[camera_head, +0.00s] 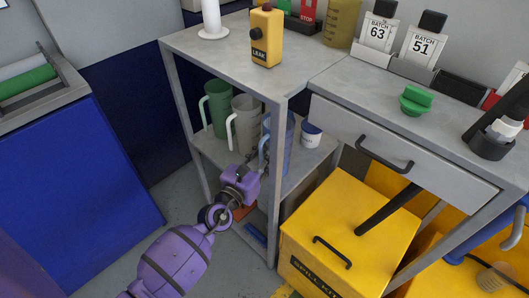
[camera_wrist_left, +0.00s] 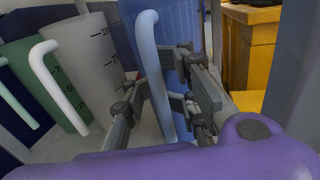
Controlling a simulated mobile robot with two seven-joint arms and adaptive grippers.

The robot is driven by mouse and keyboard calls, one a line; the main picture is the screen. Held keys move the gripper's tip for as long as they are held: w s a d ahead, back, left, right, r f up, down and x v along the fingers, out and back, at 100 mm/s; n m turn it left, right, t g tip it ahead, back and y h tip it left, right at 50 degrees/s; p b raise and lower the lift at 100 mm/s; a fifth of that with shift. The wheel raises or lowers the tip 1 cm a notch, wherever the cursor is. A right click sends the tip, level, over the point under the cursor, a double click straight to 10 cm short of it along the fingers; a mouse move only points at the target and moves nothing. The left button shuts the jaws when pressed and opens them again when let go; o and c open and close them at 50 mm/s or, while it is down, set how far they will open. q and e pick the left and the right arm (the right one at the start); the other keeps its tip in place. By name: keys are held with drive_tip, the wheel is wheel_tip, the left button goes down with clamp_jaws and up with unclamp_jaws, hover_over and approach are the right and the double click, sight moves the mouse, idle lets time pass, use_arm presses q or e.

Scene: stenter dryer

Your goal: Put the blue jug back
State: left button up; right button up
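The blue jug (camera_head: 289,146) stands on the lower shelf of the grey bench, partly hidden by the front leg in the head view. In the left wrist view its ribbed blue body (camera_wrist_left: 172,28) and pale blue handle (camera_wrist_left: 151,50) are close up. My left gripper (camera_head: 249,164) reaches in from the front at the handle. In the wrist view its fingers (camera_wrist_left: 161,92) lie on both sides of the handle and look closed on it. The jug looks upright; its base is hidden. My right gripper is not in view.
A green jug (camera_head: 217,106) and a grey-white jug (camera_head: 244,128) stand left of the blue jug. A small white tub (camera_head: 311,135) is to its right. The bench leg (camera_head: 276,190) is close to my gripper. A yellow spill kit box (camera_head: 345,225) stands on the right.

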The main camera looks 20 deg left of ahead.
use_arm(q)
drive_tip(key=shift+o, duration=0.6)
drive_tip(key=shift+r, duration=0.15)
drive_tip(key=s+a, duration=0.1)
drive_tip(key=s, duration=1.1)
drive_tip(key=shift+b, duration=0.4)
drive_tip(key=shift+a, duration=0.1)
